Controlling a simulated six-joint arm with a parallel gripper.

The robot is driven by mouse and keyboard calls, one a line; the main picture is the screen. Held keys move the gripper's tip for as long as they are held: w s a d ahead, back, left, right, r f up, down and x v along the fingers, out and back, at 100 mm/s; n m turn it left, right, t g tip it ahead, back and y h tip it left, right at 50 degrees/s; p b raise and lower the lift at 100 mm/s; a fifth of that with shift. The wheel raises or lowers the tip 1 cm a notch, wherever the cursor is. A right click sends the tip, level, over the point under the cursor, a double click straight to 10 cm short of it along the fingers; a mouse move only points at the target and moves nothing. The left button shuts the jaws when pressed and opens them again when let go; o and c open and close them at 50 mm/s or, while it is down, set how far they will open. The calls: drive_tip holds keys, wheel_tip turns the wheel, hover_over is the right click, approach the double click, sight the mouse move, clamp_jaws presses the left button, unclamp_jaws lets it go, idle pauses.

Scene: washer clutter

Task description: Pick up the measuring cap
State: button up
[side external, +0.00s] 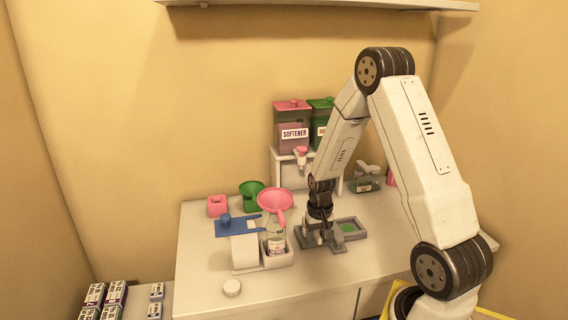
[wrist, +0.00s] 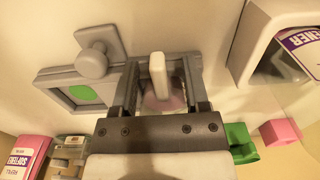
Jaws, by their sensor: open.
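My gripper (side external: 319,226) is low over the table, pointing down beside a grey tray. In the wrist view my gripper (wrist: 160,80) is open, with one finger on each side of a small pinkish, see-through cup with a pale upright handle (wrist: 157,70). This looks like the measuring cap. Its pinkish body (wrist: 160,102) is partly hidden by the gripper. I cannot tell whether the fingers touch it. In the side view the cap is hidden or too small to make out.
A grey tray with a green pad (side external: 350,229) and a grey knobbed block (wrist: 92,62) stand close by. A bottle (side external: 275,243) under a pink funnel (side external: 275,201) stands left. The softener dispenser (side external: 293,125) is behind.

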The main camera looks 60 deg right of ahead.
clamp_jaws()
idle(1.4)
